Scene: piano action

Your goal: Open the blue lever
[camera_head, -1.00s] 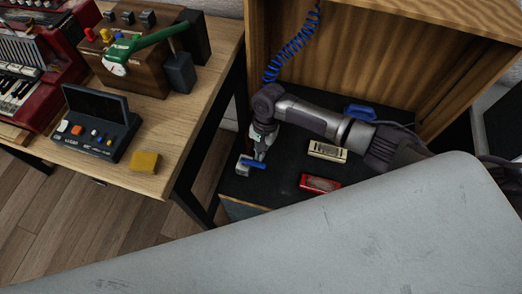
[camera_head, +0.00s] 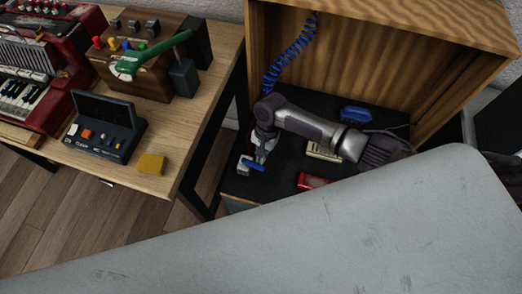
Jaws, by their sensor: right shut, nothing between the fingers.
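The blue lever (camera_head: 253,165) sits on a small light-grey fitting at the front left of the black surface inside the wooden cabinet. Its handle points right and slightly toward the front. My right gripper (camera_head: 262,157) is just above the handle's right part, shut, with nothing between the fingers. It is very close to the handle; I cannot tell whether it touches. My right arm reaches in from the right and hides part of the black surface. My left gripper is not in view.
A red harmonica (camera_head: 311,181), a cream harmonica (camera_head: 323,151) and a blue object (camera_head: 356,114) lie on the black surface (camera_head: 283,167). A blue coiled cord (camera_head: 290,53) hangs behind. The wooden table (camera_head: 200,117) stands left, with a yellow block (camera_head: 151,164) near its edge. A large grey surface fills the foreground.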

